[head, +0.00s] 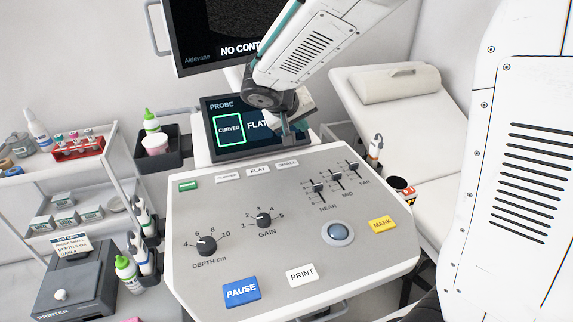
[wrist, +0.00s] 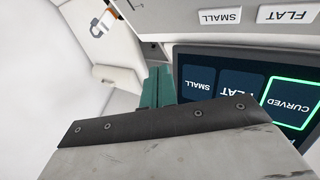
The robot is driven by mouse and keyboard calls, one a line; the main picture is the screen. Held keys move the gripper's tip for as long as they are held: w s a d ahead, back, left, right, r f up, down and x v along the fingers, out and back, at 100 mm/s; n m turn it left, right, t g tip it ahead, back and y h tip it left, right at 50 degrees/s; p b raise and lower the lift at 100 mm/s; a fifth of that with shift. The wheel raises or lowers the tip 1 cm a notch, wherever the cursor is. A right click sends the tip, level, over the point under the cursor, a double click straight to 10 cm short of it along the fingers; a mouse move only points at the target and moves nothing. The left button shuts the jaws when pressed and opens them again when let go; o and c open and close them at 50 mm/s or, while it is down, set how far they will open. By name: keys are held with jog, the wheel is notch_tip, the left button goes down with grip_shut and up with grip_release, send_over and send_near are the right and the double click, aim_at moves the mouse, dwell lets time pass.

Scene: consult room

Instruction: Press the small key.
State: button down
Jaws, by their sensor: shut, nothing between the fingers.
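The small key (head: 287,164) is a flat white key at the right end of the row at the back of the grey console panel (head: 215,230). In the wrist view the small key (wrist: 221,16) shows upside down at the top, apart from my fingers. My gripper (head: 288,130) is shut and empty, above the right part of the probe screen (head: 228,146), beyond the key. Its teal fingertips (wrist: 157,84) show in the wrist view. The screen has CURVED framed in green; my gripper hides its right part in the head view.
The flat key (head: 258,171) lies just left of the small key, with the curved key (head: 228,178) beyond it. Sliders (head: 336,183) stand to the right. A large monitor (head: 220,35) rises behind. A card (head: 70,244) reads probe small, depth, gain.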

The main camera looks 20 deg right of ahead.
jog(key=t, duration=0.1)
send_over(286, 166)
notch_tip(286, 166, down, 3)
jog(key=shift+a+n, duration=0.1)
jog(key=shift+n, duration=0.2)
jog(key=shift+f, duration=4.35)
jog(key=shift+f, duration=0.1)
jog(key=shift+f, duration=0.3)
jog(key=shift+f, duration=0.4)
jog(key=shift+r, duration=0.85)
